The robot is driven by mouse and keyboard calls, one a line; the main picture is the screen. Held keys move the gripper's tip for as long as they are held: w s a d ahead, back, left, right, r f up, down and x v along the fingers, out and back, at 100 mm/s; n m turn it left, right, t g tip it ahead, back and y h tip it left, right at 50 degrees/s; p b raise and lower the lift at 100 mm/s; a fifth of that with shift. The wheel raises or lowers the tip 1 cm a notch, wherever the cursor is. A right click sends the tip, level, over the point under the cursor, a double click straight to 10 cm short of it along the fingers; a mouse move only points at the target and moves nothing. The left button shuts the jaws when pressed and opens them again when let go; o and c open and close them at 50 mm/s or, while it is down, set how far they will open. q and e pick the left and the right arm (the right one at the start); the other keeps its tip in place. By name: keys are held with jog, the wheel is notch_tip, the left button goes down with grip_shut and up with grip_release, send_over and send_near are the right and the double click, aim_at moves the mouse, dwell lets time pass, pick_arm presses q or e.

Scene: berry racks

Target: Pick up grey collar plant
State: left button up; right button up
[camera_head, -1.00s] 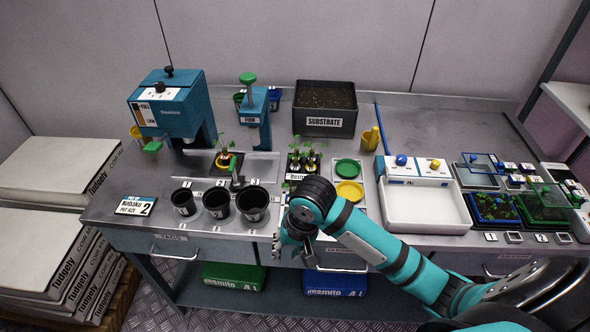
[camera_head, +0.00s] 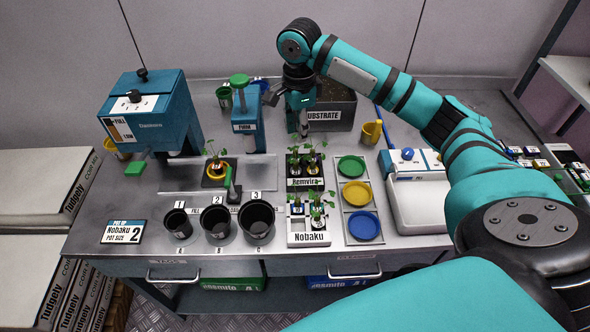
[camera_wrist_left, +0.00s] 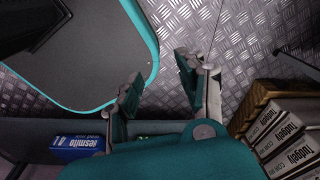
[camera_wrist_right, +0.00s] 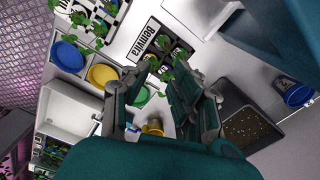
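Small seedlings (camera_head: 305,163) in collars stand in the black Remvira tray (camera_head: 305,185), seen also in the right wrist view (camera_wrist_right: 150,38). More seedlings (camera_head: 316,208) stand in the white Nobaku tray (camera_head: 308,239); some collars there look blue. Collars in the Remvira tray look pale or greyish, but they are too small to tell apart surely. My right gripper (camera_head: 298,125) points down just behind and above the Remvira tray. Its fingers (camera_wrist_right: 158,78) are apart and empty, with leaves close to the tips. My left gripper (camera_wrist_left: 158,80) is open and empty over the metal floor.
Green, yellow and blue dishes (camera_head: 355,194) lie right of the trays. Several black pots (camera_head: 256,217) stand left. A blue press (camera_head: 247,125) and the substrate box (camera_head: 335,105) stand close to the right gripper. A yellow cup (camera_head: 371,132) stands nearby.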

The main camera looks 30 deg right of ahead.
send_near(295, 162)
jog(key=s, duration=0.1)
jog(key=f, duration=0.2)
jog(key=f+p, duration=0.1)
jog(key=f, duration=0.1)
jog(key=shift+w+d+f, duration=0.1)
jog(key=shift+w, duration=0.15)
jog(key=f+p, duration=0.1)
jog(key=f, duration=0.3)
jog(key=shift+w+f+p, duration=0.2)
jog(key=shift+f+p, duration=0.05)
jog(key=shift+p, duration=0.1)
jog(key=shift+f, duration=0.2)
grip_shut()
pick_arm(q)
jog(key=r, duration=0.1)
jog(key=w+r, duration=0.1)
jog(key=r, duration=0.1)
jog(key=shift+w+d, duration=0.2)
jog(key=shift+w, duration=0.15)
